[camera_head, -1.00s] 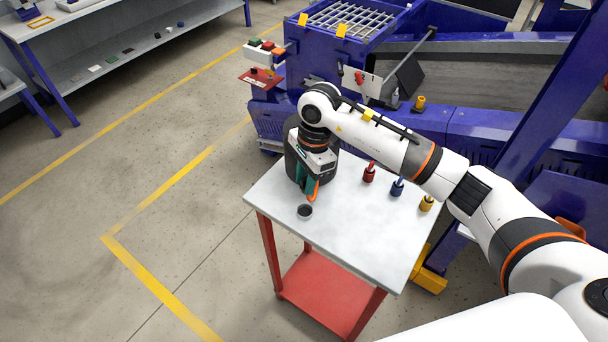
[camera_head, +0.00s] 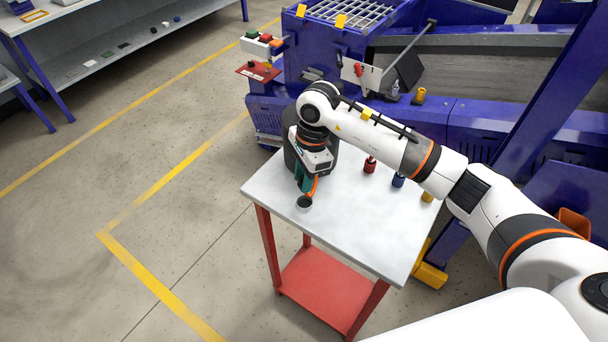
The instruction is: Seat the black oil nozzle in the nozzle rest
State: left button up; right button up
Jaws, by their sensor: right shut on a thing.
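The nozzle rest, a small grey-rimmed dark cup (camera_head: 304,209), stands on the table directly below the fingertips. The nozzle overlaps the rest's mouth in this view; I cannot tell whether it is inside or just above. My left gripper is not in view.
Red (camera_head: 369,166), blue (camera_head: 398,181) and yellow (camera_head: 427,197) small pieces stand in a row on the right of the white-topped table (camera_head: 345,230), near my arm. The table's front is clear. Blue machinery (camera_head: 480,130) stands behind it.

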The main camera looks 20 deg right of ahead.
jog(key=shift+f+b, duration=1.25)
jog(key=shift+f, duration=0.5)
jog(key=shift+b, duration=0.3)
jog(key=shift+b, duration=0.6)
dwell(0.5)
jog(key=shift+f, duration=0.2)
jog(key=shift+f+b, duration=0.3)
jog(key=shift+b, duration=0.2)
jog(key=shift+f+b, duration=0.75)
jog(key=shift+f, duration=0.1)
jog(key=o, duration=1)
